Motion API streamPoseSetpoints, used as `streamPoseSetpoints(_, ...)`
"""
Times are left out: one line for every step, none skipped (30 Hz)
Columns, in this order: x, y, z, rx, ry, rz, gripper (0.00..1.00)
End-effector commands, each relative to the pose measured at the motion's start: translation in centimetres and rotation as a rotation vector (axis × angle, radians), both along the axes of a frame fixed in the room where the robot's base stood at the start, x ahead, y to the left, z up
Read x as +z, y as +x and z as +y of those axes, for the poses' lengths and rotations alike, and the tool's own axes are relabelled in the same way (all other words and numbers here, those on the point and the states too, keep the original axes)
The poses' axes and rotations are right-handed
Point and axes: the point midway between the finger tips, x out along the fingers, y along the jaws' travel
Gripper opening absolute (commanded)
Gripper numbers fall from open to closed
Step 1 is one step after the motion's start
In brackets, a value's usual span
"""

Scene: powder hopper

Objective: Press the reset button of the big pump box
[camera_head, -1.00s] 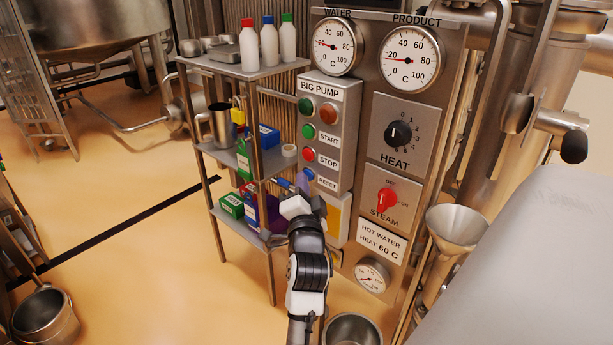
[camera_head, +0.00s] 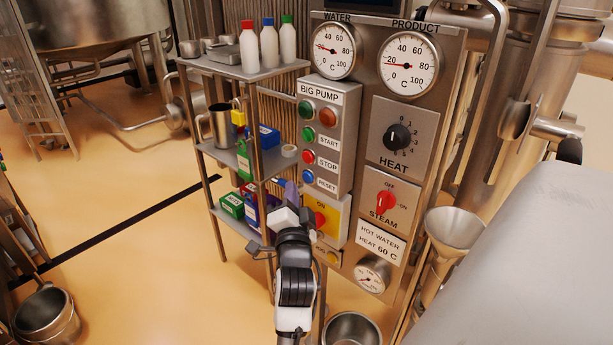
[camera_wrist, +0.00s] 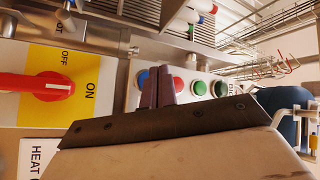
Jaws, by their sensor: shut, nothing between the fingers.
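The big pump box (camera_head: 343,138) is a grey panel with a column of buttons. Its blue reset button (camera_head: 308,177) is lowest, beside the RESET label. My gripper (camera_head: 290,190) is shut and empty, just left of and below the reset button in the head view. In the wrist view the dark purple fingers (camera_wrist: 159,86) are together and point toward the box. The blue button (camera_wrist: 143,78) shows beside the left finger, partly hidden by it. A small gap seems to lie between fingertips and box, but its depth is hard to tell.
Below the box is a yellow switch panel (camera_head: 334,224) with a red knob (camera_head: 319,219), also large in the wrist view (camera_wrist: 48,86). A metal shelf (camera_head: 231,158) with bottles and cartons stands close on the left. The steam switch (camera_head: 386,202) is to the right.

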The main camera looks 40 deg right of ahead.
Motion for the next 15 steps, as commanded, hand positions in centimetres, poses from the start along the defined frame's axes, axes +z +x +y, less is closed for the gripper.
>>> streamPoseSetpoints(0.2, 0.0, 0.6, 0.002, 0.0, 0.0, 0.0)
streamPoseSetpoints(0.2, -0.1, 0.9, 0.002, 0.0, 0.0, 0.0)
streamPoseSetpoints(0.1, -0.1, 1.3, 0.001, 0.0, 0.002, 0.0)
streamPoseSetpoints(0.1, -0.1, 1.6, 0.001, 0.0, 0.0, 0.0)
streamPoseSetpoints(0.1, -0.1, 1.9, 0.003, 0.0, -0.001, 0.0)
streamPoseSetpoints(0.1, -0.1, 2.2, 0.001, -0.001, 0.001, 0.0)
streamPoseSetpoints(0.1, -0.2, 2.4, 0.001, -0.001, 0.001, 0.0)
streamPoseSetpoints(0.1, -0.2, 2.6, 0.001, 0.0, 0.001, 0.0)
streamPoseSetpoints(0.1, -0.2, 2.8, 0.002, 0.0, -0.001, 0.0)
streamPoseSetpoints(0.1, -0.2, 3.0, 0.001, -0.001, -0.001, 0.0)
streamPoseSetpoints(0.1, -0.2, 3.0, 0.001, -0.001, -0.001, 0.0)
streamPoseSetpoints(0.1, -0.3, 3.1, 0.0, -0.001, -0.001, 0.0)
streamPoseSetpoints(0.1, -0.3, 3.1, 0.0, -0.001, -0.001, 0.0)
streamPoseSetpoints(0.1, -0.3, 3.1, 0.0, -0.001, -0.001, 0.0)
streamPoseSetpoints(0.1, -0.3, 3.1, 0.0, -0.001, -0.001, 0.0)
